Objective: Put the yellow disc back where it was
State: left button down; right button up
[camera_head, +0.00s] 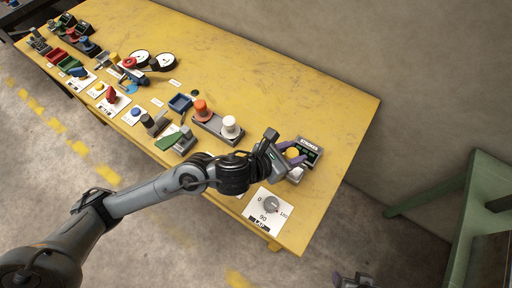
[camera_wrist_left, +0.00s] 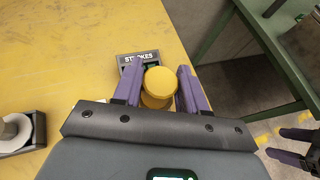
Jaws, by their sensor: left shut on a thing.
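The yellow disc (camera_head: 292,153) is between the purple fingers of my left gripper (camera_head: 293,154), above the right part of the yellow table. In the left wrist view the yellow disc (camera_wrist_left: 160,80) shows as a round flange with a second yellow rim below it. The fingers of the left gripper (camera_wrist_left: 160,88) stand on both sides of it, shut on it. Whether its underside touches anything is hidden. My right gripper (camera_wrist_left: 295,146) shows at the right edge of the left wrist view, its purple fingers apart and empty.
A box labelled STROKES (camera_head: 311,149) with a dark display stands just beyond the disc. A dial plate (camera_head: 268,208) lies in front. A grey base with orange (camera_head: 201,110) and white (camera_head: 229,127) spools is to the left. A green bench (camera_head: 485,190) stands right of the table.

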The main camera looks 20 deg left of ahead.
pick_arm(q)
jog(key=w+a+f, duration=0.1)
jog(key=a+f, duration=0.1)
jog(key=a, duration=0.1)
jog(key=w+a+f, duration=0.2)
jog(key=a, duration=0.2)
jog(key=w+a+f, duration=0.1)
jog(key=a+f, duration=0.1)
jog(key=a, duration=0.1)
jog(key=shift+w+a+f+b, duration=0.2)
jog(key=shift+w+f+b, duration=0.1)
jog(key=shift+b, duration=0.05)
jog(key=shift+a+f+b, duration=0.1)
jog(key=shift+f+b, duration=0.3)
jog(key=shift+f, duration=1.65)
jog(key=shift+f, duration=0.2)
jog(key=c, duration=0.6)
grip_release()
